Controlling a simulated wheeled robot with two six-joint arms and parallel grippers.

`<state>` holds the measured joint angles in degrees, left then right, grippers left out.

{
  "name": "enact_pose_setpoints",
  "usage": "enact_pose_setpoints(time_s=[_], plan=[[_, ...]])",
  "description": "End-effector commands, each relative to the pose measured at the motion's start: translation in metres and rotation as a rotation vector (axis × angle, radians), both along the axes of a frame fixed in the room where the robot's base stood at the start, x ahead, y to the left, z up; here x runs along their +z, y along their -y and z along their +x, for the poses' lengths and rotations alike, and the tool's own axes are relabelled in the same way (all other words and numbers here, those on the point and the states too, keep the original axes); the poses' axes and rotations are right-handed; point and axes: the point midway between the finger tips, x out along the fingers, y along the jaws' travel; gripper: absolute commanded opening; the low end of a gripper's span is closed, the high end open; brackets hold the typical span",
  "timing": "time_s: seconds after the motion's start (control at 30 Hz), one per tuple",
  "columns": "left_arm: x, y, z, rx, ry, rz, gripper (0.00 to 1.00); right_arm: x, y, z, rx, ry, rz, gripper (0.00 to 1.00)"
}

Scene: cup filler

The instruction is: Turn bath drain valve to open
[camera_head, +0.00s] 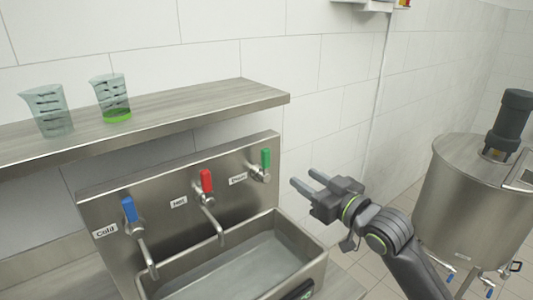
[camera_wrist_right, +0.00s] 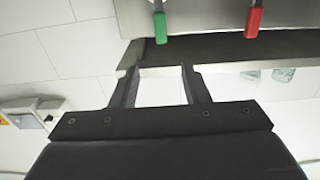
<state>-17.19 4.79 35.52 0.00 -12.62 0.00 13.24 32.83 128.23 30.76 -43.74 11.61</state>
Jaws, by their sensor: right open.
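A steel panel carries a row of valves with blue (camera_head: 128,209), red (camera_head: 206,181) and green (camera_head: 266,158) handles, all pointing upward. The blue is labelled Cold and the red Hot; the green one's label (camera_head: 238,180) is too small to read surely. A steel basin (camera_head: 318,252) sits below them. I cannot tell which valve is the bath drain. My right gripper (camera_head: 306,180) is open and empty, to the right of the green handle and apart from it. In the right wrist view the green (camera_wrist_right: 161,27) and red (camera_wrist_right: 255,20) handles show beyond the fingers (camera_wrist_right: 158,75). My left gripper is out of view.
A shelf (camera_head: 205,105) above the panel holds two clear beakers, one empty-looking (camera_head: 47,108) and one with green liquid (camera_head: 112,98). A steel tank (camera_head: 465,200) with a motor (camera_head: 510,120) and small blue-handled valves (camera_head: 449,277) stands at right. A thin pipe runs down the tiled wall.

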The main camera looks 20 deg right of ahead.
Motion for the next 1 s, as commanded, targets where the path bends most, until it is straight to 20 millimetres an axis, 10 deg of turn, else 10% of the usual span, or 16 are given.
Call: enact_pose_setpoints(time_s=[1.0], plan=[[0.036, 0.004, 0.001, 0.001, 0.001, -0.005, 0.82, 0.0, -0.053, 0.144, 0.001, -0.002, 0.0, 0.42]])
